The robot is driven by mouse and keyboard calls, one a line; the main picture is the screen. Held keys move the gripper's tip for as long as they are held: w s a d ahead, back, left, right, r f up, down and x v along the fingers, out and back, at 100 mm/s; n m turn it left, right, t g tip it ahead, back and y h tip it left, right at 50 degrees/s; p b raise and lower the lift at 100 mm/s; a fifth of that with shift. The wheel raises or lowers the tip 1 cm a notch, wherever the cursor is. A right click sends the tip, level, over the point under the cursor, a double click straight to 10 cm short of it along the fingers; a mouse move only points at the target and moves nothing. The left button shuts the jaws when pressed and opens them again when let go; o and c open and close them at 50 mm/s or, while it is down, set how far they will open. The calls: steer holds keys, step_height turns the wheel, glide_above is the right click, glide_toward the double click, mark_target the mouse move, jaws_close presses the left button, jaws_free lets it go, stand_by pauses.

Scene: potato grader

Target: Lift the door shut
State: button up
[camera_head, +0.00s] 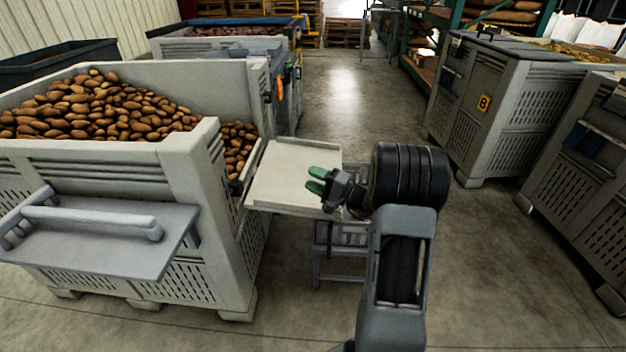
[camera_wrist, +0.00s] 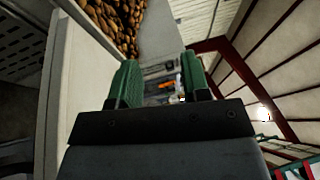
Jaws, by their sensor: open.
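The door (camera_head: 292,178) is a pale flat panel folded down from the right side of a grey potato bin (camera_head: 190,150). It lies roughly level, and potatoes (camera_head: 238,148) show in the opening behind it. My gripper (camera_head: 316,181), with green fingers, is over or beside the door's right part in the head view; the exact gap cannot be told. In the wrist view the door (camera_wrist: 80,80) runs along the left, and the fingers of my gripper (camera_wrist: 163,82) stand apart with nothing seen between them.
A grey shelf with a rail (camera_head: 95,225) juts from the bin's front. A small stand (camera_head: 340,245) is below the door. More bins, one marked B (camera_head: 483,103), line the right side. The aisle floor (camera_head: 350,90) between is clear.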

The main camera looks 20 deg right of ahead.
steer(key=shift+w+a, duration=0.15)
steer(key=shift+w, duration=0.05)
jaws_close()
stand_by(0.4)
stand_by(0.8)
jaws_free()
stand_by(0.5)
steer(key=p+v, duration=0.1)
steer(key=v, duration=1.2)
steer(key=shift+s+d, duration=0.25)
steer(key=shift+s, duration=0.1)
